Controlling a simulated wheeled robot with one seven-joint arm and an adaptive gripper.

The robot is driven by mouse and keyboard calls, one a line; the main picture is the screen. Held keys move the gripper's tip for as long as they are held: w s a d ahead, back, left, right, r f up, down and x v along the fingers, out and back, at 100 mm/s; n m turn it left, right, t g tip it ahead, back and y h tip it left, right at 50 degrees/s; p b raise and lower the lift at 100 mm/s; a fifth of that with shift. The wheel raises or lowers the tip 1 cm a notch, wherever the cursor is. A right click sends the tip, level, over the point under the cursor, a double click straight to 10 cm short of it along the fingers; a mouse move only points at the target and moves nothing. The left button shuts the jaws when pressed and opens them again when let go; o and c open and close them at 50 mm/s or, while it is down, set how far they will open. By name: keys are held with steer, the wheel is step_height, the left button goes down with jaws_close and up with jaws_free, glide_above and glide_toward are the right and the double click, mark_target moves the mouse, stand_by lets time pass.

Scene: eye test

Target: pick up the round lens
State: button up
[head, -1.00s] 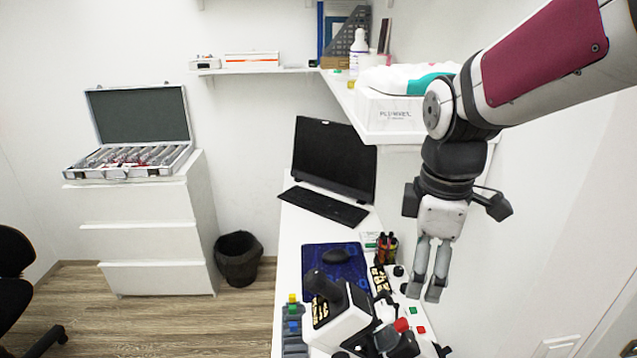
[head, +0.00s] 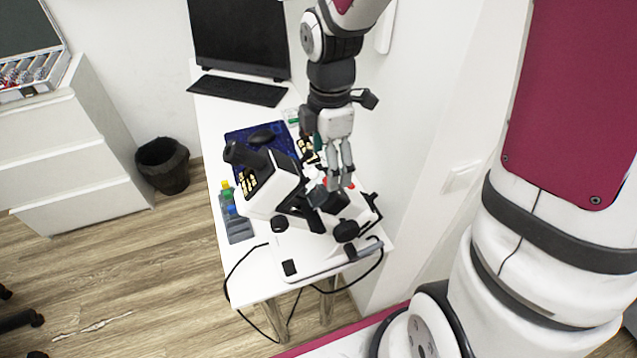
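I cannot make out the round lens in the head view; it is either hidden or too small to tell among the things on the desk. My gripper (head: 340,184) hangs pointing down over the right part of the white desk, in front of the wall. Its two grey fingers are close together, with a narrow gap showing. Nothing is visible between them. The fingertips overlap the black and white eye-test instrument (head: 272,187) in the picture, and I cannot tell whether they touch it.
A monitor (head: 240,38), keyboard (head: 238,90) and blue mat (head: 238,138) with a mouse (head: 261,136) are at the back. A grey holder (head: 238,229) with small bottles stands at the left edge. Cables hang off the front. A bin (head: 163,165) and drawers (head: 75,175) stand left.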

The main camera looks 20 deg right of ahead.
mark_target(320, 190)
step_height(320, 190, down, 5)
steer(key=shift+s+d+f, duration=0.1)
steer(key=shift+s+d, duration=0.05)
